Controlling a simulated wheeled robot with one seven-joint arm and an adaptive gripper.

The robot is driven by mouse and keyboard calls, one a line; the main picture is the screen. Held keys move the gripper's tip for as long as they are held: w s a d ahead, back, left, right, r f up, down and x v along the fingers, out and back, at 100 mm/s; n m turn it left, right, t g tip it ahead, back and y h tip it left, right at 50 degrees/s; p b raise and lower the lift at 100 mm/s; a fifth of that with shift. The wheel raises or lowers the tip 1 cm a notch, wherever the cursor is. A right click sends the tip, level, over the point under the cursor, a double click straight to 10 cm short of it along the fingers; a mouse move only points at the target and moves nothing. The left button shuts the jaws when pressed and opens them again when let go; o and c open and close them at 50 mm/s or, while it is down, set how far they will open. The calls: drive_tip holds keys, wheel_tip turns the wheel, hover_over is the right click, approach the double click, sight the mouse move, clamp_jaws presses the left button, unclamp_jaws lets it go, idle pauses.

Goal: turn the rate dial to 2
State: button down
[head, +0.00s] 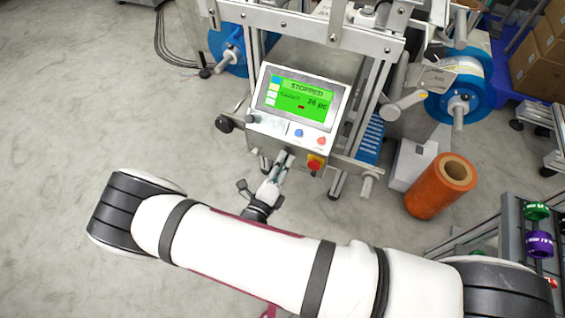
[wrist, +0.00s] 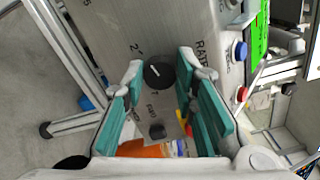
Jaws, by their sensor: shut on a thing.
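The rate dial (wrist: 159,73) is a round black knob with a short white mark, on a grey metal panel face (wrist: 110,25) in the wrist view. A printed "2" stands to its upper left and the word "RATE" to its right. The white mark seems to lie on the side toward the "2", but it is too small to read exactly. My gripper (wrist: 161,67) has its teal-padded fingers on both sides of the dial, shut on it. In the head view my gripper (head: 284,160) reaches the front of the control box, and the dial is hidden.
The control box has a green screen (head: 300,93) reading "STOPPED", a blue button (head: 298,132), a red button (head: 322,141) and a red-yellow stop knob (head: 315,163). An orange roll (head: 440,186) stands at right. Left floor is clear.

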drive_tip(key=shift+f+n, duration=0.1)
drive_tip(key=shift+n, duration=1.4)
drive_tip(key=c, duration=1.3)
unclamp_jaws()
drive_tip(key=shift+s, duration=0.1)
drive_tip(key=v, duration=1.2)
